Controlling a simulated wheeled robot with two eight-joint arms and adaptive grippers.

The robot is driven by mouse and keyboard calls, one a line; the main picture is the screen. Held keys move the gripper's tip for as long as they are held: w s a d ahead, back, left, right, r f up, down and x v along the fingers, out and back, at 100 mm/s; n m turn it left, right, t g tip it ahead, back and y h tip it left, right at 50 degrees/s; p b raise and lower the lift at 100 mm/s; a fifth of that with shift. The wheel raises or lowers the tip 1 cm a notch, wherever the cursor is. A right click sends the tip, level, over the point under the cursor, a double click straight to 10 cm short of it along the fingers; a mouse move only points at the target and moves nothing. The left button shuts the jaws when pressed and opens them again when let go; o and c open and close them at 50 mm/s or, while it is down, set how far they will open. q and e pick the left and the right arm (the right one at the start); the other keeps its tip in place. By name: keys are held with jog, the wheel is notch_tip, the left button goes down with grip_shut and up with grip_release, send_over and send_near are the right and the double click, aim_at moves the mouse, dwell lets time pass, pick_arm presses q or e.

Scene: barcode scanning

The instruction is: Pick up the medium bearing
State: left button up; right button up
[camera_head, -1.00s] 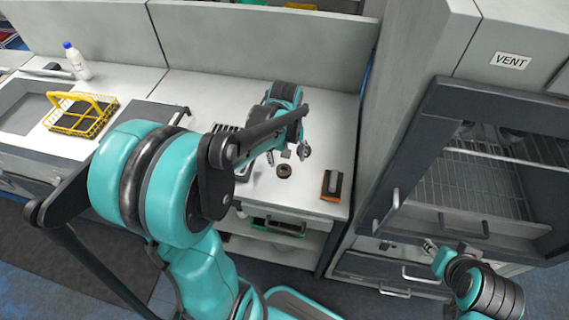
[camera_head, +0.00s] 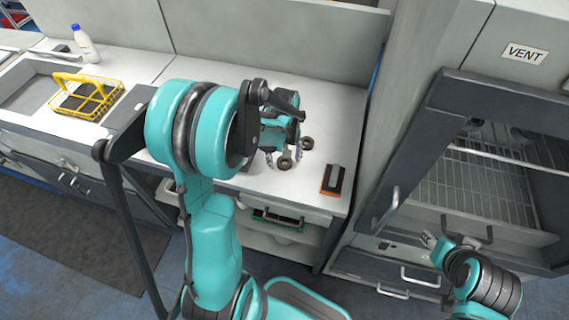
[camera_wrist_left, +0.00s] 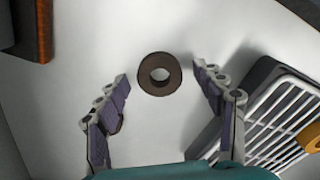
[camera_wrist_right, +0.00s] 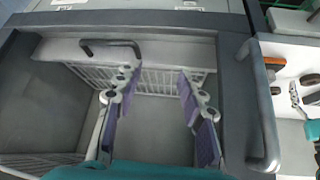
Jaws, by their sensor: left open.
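A dark ring-shaped bearing (camera_head: 285,163) lies flat on the white counter. It also shows in the left wrist view (camera_wrist_left: 160,74), just beyond and between my left fingertips, touching neither. My left gripper (camera_head: 283,158) is open and empty above the counter, pointing down; its fingers (camera_wrist_left: 160,75) are spread. A second bearing (camera_head: 307,142) lies behind and to the right. In the left wrist view a brown edge shows behind the left finger, mostly hidden. I cannot tell which bearing is medium. My right gripper (camera_wrist_right: 155,73) is open and empty in front of the cabinet.
A black and orange block (camera_head: 332,179) lies right of the bearings. A slatted rack (camera_wrist_left: 285,115) lies beside the left gripper. A yellow wire basket (camera_head: 85,98) and a white bottle (camera_head: 84,44) stand farther left. The vented cabinet (camera_head: 475,180) stands at right.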

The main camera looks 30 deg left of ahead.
pick_arm(q)
jog(key=c, duration=1.3)
jog(key=shift+r, duration=0.1)
jog(key=shift+c, duration=0.2)
